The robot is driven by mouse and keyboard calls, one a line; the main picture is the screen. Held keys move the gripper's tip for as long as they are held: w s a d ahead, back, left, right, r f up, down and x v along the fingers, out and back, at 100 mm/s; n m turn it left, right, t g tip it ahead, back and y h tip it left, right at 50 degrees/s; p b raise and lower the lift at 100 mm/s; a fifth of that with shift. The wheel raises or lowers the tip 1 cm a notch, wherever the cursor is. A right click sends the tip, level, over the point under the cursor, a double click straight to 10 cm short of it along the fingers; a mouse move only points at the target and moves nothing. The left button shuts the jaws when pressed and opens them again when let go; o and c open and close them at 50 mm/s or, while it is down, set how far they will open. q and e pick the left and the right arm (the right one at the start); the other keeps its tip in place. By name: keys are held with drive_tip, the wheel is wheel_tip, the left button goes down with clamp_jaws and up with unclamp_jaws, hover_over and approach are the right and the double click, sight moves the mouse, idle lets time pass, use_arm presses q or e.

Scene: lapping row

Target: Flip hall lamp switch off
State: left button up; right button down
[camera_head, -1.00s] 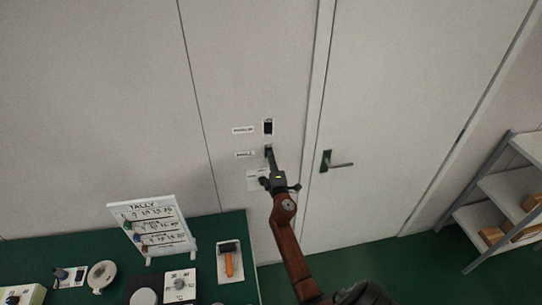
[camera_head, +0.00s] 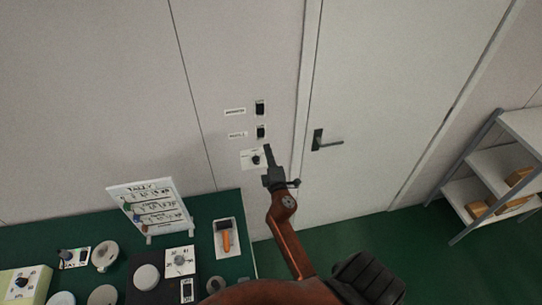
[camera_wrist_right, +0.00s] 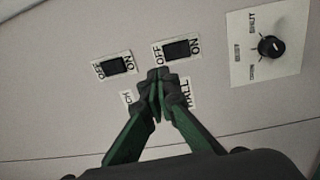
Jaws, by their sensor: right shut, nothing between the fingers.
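Two dark rocker switches sit one above the other on the wall, the upper switch (camera_head: 260,107) and the lower switch (camera_head: 261,131). In the right wrist view the lower switch (camera_wrist_right: 180,49) has OFF and ON marks, and the label (camera_wrist_right: 187,93) by it, partly hidden by my fingers, ends in "ALL". The upper switch (camera_wrist_right: 114,65) shows to its left; its label is mostly covered. Which way either rocker is tipped is unclear. My right gripper (camera_head: 268,148) is shut and empty, its tips just below the lower switch and apart from it. My left gripper is out of view.
A knob plate (camera_head: 248,160) is on the wall just below the switches. A door with a handle (camera_head: 327,143) is to the right. A green bench (camera_head: 203,206) at lower left bears a tally board (camera_head: 150,209) and several devices. A shelf rack (camera_head: 487,160) stands at far right.

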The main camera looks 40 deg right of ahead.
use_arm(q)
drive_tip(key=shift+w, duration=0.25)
use_arm(e)
drive_tip(key=v, duration=0.4)
drive_tip(key=shift+r, duration=0.35)
